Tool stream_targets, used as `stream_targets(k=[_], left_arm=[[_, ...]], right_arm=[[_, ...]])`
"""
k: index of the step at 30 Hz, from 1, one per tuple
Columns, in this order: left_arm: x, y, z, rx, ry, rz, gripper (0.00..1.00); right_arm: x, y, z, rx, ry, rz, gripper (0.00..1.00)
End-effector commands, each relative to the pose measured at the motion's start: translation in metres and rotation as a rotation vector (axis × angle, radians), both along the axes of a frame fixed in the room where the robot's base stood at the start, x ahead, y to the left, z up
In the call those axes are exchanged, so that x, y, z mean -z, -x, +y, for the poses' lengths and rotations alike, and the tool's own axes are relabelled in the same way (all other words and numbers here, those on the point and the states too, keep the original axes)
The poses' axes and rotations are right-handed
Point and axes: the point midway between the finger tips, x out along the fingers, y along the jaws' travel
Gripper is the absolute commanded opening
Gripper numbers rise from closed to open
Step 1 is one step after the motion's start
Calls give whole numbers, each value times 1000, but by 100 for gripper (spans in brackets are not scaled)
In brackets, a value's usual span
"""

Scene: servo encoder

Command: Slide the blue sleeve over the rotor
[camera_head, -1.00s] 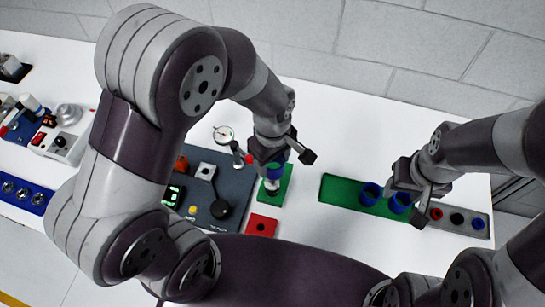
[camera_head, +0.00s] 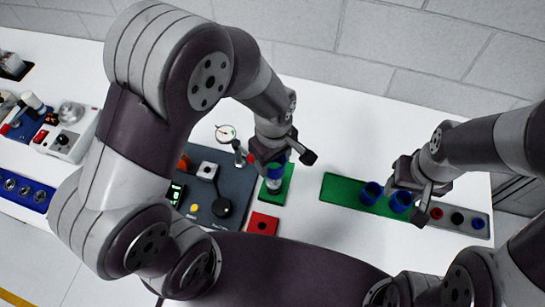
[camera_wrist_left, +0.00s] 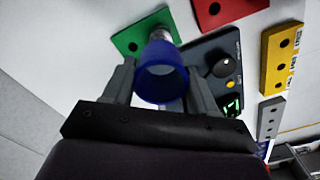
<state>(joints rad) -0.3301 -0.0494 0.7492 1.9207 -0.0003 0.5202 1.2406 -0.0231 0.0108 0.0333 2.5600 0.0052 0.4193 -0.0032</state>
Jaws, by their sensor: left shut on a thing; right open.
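My left gripper (camera_head: 274,158) is shut on a blue sleeve (camera_head: 277,169) above the small green block (camera_head: 286,187). The silvery rotor (camera_head: 273,184) stands upright on that block, directly below the sleeve. In the left wrist view the blue sleeve (camera_wrist_left: 161,76) sits between the two fingers, and the rotor (camera_wrist_left: 160,36) shows just beyond its rim. I cannot tell whether the sleeve's lower edge is around the rotor's top. My right gripper (camera_head: 422,190) is open over the right end of the long green tray, beside a blue cup-like sleeve (camera_head: 401,202).
The long green tray (camera_head: 335,187) also holds another blue sleeve (camera_head: 371,193). A grey strip (camera_head: 468,225) with coloured round parts lies right of it. A red block (camera_head: 263,224) lies in front.

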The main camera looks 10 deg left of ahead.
Motion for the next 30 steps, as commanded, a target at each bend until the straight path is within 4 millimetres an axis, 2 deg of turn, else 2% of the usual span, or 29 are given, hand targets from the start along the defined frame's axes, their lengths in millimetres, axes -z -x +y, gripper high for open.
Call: stream_targets(k=[8, 24, 30], left_arm=[[1, 0, 0, 0, 0, 0, 29], [19, 0, 0, 0, 0, 0, 29], [19, 0, 0, 0, 0, 0, 29]], right_arm=[[1, 0, 0, 0, 0, 0, 50], [12, 0, 0, 0, 0, 0, 50], [12, 0, 0, 0, 0, 0, 50]])
